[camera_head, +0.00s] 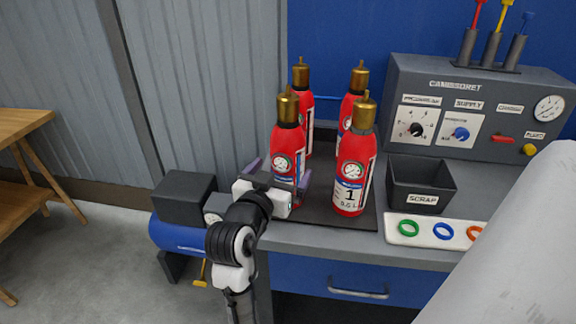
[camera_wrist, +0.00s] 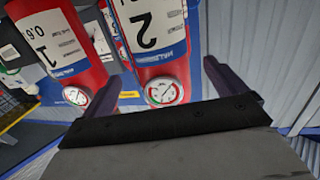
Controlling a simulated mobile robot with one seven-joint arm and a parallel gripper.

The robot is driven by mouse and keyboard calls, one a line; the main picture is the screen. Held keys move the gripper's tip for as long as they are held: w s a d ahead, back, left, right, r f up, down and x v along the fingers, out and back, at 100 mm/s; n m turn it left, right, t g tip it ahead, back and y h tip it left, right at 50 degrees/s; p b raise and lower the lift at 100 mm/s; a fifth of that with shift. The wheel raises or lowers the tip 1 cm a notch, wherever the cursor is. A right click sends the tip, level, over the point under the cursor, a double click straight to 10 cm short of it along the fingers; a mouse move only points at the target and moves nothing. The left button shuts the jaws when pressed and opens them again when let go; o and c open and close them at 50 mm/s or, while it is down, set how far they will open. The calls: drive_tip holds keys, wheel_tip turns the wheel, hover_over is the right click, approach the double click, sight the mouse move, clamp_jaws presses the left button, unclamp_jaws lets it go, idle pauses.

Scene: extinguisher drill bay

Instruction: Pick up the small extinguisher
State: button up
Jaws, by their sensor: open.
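Several red extinguishers with brass tops stand upright on a dark mat (camera_head: 322,217) on the bench. Their sizes look alike, so I cannot tell which is the small one. The front right extinguisher (camera_head: 353,165) is labelled 1; the front left extinguisher (camera_head: 287,142) stands beside it. In the wrist view, an extinguisher labelled 2 (camera_wrist: 152,40) lies between my fingers, with the extinguisher labelled 1 (camera_wrist: 60,40) to its left. My gripper (camera_head: 280,172) is open, its fingers on either side of the front left extinguisher's lower body. Contact is not clear.
A back left extinguisher (camera_head: 305,101) and a back right extinguisher (camera_head: 350,102) stand close behind. A dark scrap bin (camera_head: 421,182), a white tray with coloured rings (camera_head: 400,238) and a grey control panel (camera_head: 475,115) are to the right. A blue compressor (camera_head: 175,233) is lower left.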

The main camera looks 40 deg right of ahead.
sight(282, 169)
drive_tip(key=p+x, duration=0.1)
drive_tip(key=x, duration=0.3)
drive_tip(key=shift+w+d+r+p, duration=0.1)
drive_tip(key=shift+p, duration=0.25)
drive_tip(key=shift+w+d, duration=0.3)
drive_tip(key=shift+d, duration=0.2)
drive_tip(key=c, duration=2.1)
drive_tip(key=shift+r, duration=0.1)
clamp_jaws()
drive_tip(key=shift+r, duration=0.1)
